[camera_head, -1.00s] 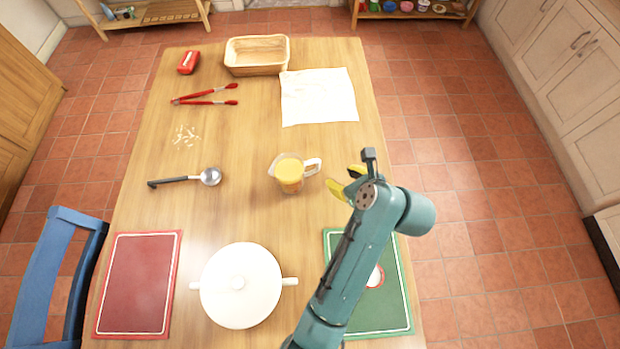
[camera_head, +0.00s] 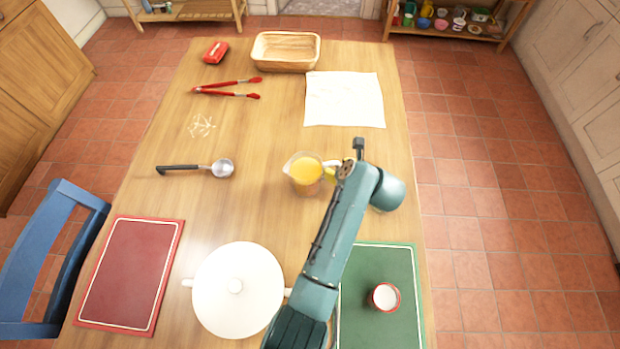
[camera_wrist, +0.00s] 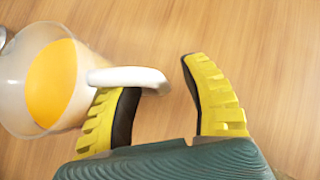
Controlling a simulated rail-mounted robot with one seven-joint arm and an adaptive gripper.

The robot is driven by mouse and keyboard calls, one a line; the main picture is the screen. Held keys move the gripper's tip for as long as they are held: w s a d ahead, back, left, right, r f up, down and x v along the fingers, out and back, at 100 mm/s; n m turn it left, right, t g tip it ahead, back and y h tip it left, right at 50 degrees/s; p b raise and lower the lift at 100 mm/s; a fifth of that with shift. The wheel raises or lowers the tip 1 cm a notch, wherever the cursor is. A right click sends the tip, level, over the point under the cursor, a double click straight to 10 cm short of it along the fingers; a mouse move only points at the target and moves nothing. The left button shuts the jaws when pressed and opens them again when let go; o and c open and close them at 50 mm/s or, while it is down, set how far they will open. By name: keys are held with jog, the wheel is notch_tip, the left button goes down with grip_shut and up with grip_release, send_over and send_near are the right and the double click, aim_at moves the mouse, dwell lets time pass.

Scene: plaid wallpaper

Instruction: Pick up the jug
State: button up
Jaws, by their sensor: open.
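The jug (camera_head: 305,174) is clear, holds orange liquid and stands upright on the table right of the ladle. In the wrist view the jug (camera_wrist: 48,80) is at the left, with its white handle (camera_wrist: 128,77) reaching right. My gripper (camera_wrist: 185,75) has yellow fingers with dark pads and is open. The handle's end overlaps the left finger's tip and extends into the gap between the fingers; I cannot tell whether they touch. In the head view my gripper (camera_head: 337,172) is at the jug's right side, mostly hidden by my arm.
A ladle (camera_head: 222,169) lies left of the jug. A white lidded pot (camera_head: 238,290) stands in front. A green mat (camera_head: 378,262) bears a red-rimmed cup (camera_head: 384,297). A white cloth (camera_head: 344,99), basket (camera_head: 286,66) and red tongs (camera_head: 228,96) lie farther back. Bare table surrounds the jug.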

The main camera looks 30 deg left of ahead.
grip_shut()
dwell(0.3)
dwell(0.3)
jog(key=shift+r, duration=0.2)
